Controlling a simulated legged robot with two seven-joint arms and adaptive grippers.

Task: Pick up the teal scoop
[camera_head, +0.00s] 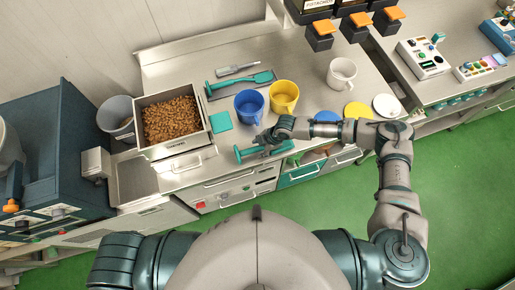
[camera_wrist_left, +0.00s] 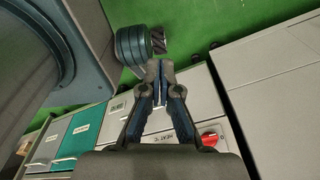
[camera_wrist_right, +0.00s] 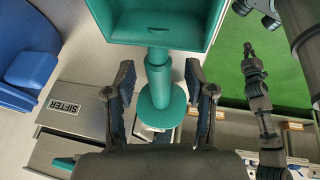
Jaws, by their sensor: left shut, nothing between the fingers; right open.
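The teal scoop (camera_head: 246,154) lies near the front edge of the steel counter. In the right wrist view the scoop (camera_wrist_right: 160,60) has a box-shaped head at the top, a round handle and a disc at the handle's end. My right gripper (camera_wrist_right: 160,95) is open, with one finger on each side of the handle; gaps show on both sides. In the head view my right gripper (camera_head: 270,140) is over the scoop and hides part of it. My left gripper (camera_wrist_left: 160,72) is shut and empty, away from the scoop in front of drawer fronts.
A blue mug (camera_head: 249,104) and a yellow mug (camera_head: 284,96) stand just behind the scoop. A second teal tool (camera_head: 240,83) lies on a dark tray behind them. A bin of brown pieces (camera_head: 171,120) and a flat teal square (camera_head: 221,122) are at left.

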